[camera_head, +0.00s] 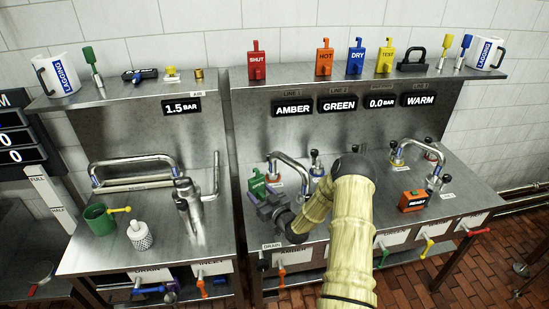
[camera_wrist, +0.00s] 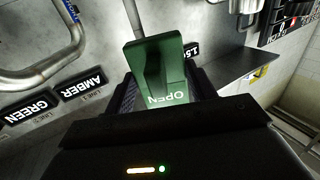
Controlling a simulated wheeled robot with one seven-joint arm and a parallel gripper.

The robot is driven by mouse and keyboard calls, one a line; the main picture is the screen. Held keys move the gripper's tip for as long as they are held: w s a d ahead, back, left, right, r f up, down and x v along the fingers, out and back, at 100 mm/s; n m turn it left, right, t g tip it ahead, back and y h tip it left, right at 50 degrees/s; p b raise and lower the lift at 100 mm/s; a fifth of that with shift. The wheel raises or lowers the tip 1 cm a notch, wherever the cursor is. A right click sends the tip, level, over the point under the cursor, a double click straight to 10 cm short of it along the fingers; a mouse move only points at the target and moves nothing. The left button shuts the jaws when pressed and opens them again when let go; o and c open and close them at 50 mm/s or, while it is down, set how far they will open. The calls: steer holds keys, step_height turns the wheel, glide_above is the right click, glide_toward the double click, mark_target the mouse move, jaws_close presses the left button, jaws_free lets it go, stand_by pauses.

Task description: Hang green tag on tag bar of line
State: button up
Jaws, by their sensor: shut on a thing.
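The green tag (camera_head: 258,184) is at the tip of my gripper (camera_head: 263,196), left of the first bent pipe on the right-hand bench. In the wrist view the tag (camera_wrist: 166,58) reads OPEN and sits between the two dark fingers of my gripper (camera_wrist: 160,92), which is shut on it. The bent pipe (camera_head: 291,160) of the left line rises just right of the tag. The tag looks close to the pipe's left foot; I cannot tell whether they touch. I cannot make out a separate tag bar; my gripper and arm hide part of that bench.
An orange box (camera_head: 413,201) stands on the bench at right, near the other bent pipe (camera_head: 417,148). Red (camera_head: 257,66), orange (camera_head: 324,62), blue (camera_head: 356,61) and yellow (camera_head: 385,60) tags stand on the shelf. Displays read AMBER (camera_head: 292,109) and GREEN (camera_head: 339,104). A green cup (camera_head: 99,220) stands on the left bench.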

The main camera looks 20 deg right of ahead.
steer(key=s+a+f+m+h, duration=0.1)
steer(key=s+a+f, duration=0.5)
steer(key=s, duration=0.2)
steer(key=s+a+f+m+h, duration=0.1)
steer(key=s+a+f+h, duration=0.1)
steer(key=s+a+f, duration=0.4)
steer(key=s, duration=0.3)
steer(key=shift+a, duration=0.4)
